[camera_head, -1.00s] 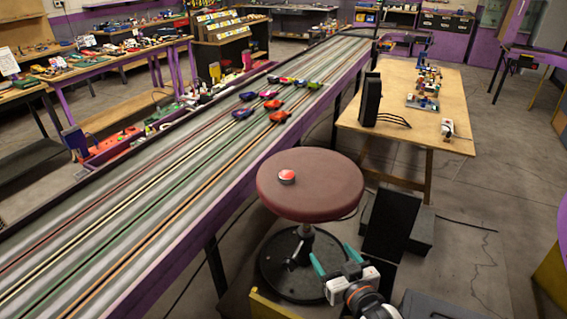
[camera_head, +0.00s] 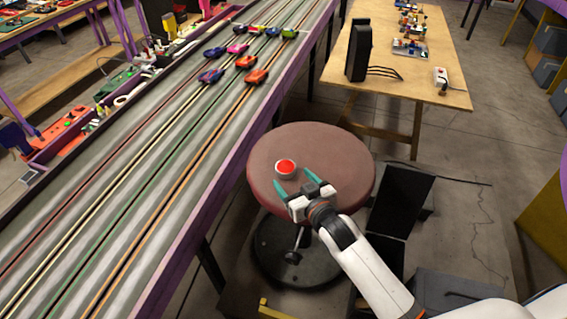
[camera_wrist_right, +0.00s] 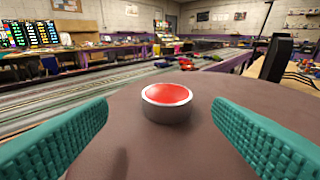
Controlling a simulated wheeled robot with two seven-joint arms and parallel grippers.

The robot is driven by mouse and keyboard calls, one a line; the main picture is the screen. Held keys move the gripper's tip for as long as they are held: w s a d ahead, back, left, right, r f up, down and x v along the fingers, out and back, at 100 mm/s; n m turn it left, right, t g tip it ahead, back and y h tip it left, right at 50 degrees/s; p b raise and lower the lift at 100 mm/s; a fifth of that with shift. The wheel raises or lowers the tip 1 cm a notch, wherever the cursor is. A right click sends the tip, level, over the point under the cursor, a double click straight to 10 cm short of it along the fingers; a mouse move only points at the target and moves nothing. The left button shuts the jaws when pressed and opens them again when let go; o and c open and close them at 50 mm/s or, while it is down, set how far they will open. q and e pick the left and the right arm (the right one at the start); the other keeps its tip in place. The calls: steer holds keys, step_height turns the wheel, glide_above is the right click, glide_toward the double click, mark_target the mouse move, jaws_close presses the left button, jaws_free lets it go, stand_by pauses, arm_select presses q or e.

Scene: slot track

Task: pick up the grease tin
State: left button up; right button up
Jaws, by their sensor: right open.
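The grease tin (camera_head: 286,168) is a small round silver tin with a red top. It sits upright on the round brown stool seat (camera_head: 335,150), left of the seat's middle. In the right wrist view the tin (camera_wrist_right: 167,102) stands ahead, centred between the fingers and apart from both. My right gripper (camera_head: 293,184) is open, with teal fingers, low over the seat on the near side of the tin. In the right wrist view its ridged fingertips (camera_wrist_right: 162,112) frame the tin. My left gripper is not in view.
The slot track (camera_head: 130,170) with several toy cars (camera_head: 256,76) runs along the left, its purple edge close to the stool. A wooden table (camera_head: 400,75) with a black upright panel (camera_head: 358,50) stands behind. A black box (camera_head: 400,200) stands right of the stool.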

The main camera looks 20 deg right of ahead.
mark_target(287, 173)
steer(key=x, duration=0.3)
steer(key=shift+w+f, duration=0.1)
steer(key=shift+w, duration=0.2)
steer(key=x, duration=0.1)
steer(key=p+x, duration=0.1)
steer(key=x, duration=0.2)
steer(key=shift+w+d+p, duration=0.25)
steer(key=shift+w+p, duration=0.05)
steer(key=shift+p, duration=0.1)
steer(key=shift+w+a, duration=0.1)
steer(key=shift+w, duration=0.25)
steer(key=shift+s, duration=0.15)
steer(key=c, duration=1.1)
